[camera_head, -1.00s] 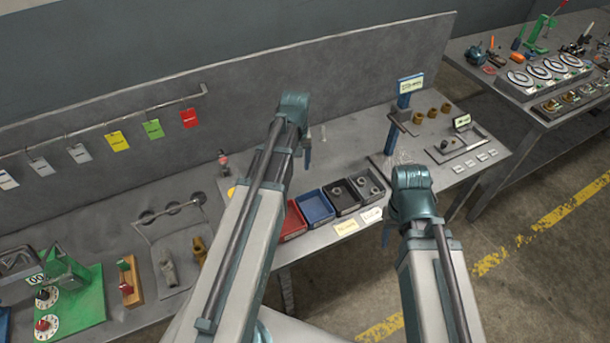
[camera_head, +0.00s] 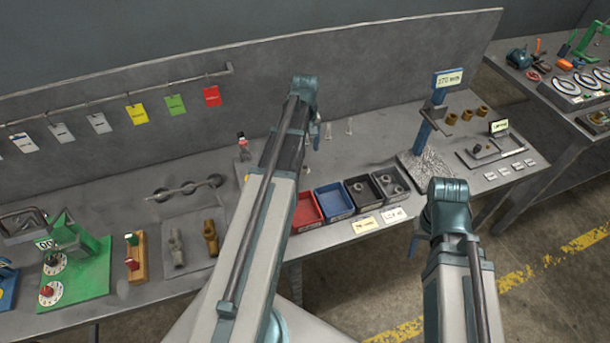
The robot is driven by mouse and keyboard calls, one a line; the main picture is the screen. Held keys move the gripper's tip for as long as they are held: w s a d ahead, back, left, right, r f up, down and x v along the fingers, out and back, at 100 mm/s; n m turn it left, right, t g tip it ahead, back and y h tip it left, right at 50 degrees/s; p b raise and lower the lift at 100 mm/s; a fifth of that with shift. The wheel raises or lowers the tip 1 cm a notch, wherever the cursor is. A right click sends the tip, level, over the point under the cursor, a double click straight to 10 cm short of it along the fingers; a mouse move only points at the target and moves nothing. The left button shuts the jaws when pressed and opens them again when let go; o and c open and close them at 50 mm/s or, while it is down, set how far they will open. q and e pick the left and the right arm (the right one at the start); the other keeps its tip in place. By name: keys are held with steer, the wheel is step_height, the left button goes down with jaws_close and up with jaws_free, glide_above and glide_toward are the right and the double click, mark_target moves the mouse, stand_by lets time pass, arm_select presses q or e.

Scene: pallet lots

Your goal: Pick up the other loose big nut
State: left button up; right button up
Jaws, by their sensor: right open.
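Grey nuts lie in the black bin (camera_head: 371,199) and in the grey bin (camera_head: 405,192) at the bench's front edge. I cannot pick out a loose big nut on the bench top; the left arm covers part of it. My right gripper (camera_head: 412,247) is open, hanging in front of the bench edge, below and right of the bins, apart from everything. My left gripper (camera_head: 318,133) is mostly hidden behind its own wrist, over the back of the bench; its jaws do not show clearly.
A red bin (camera_head: 305,213) and a blue bin (camera_head: 334,203) stand left of the black bin. A blue post with a sign (camera_head: 447,78) and several brass pieces (camera_head: 467,115) stand to the right. A green fixture (camera_head: 85,275) is at the left. Bare bench lies behind the bins.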

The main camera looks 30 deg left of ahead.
arm_select(q)
steer(key=b, duration=0.3)
glide_above(305, 168)
step_height(305, 168, down, 4)
steer(key=shift+f, duration=0.1)
arm_select(e)
step_height(305, 168, down, 4)
steer(key=shift+f, duration=0.1)
arm_select(q)
step_height(305, 168, down, 5)
steer(key=b, duration=0.5)
steer(key=shift+a+f, duration=0.1)
arm_select(e)
step_height(305, 168, down, 5)
arm_select(q)
jaws_close()
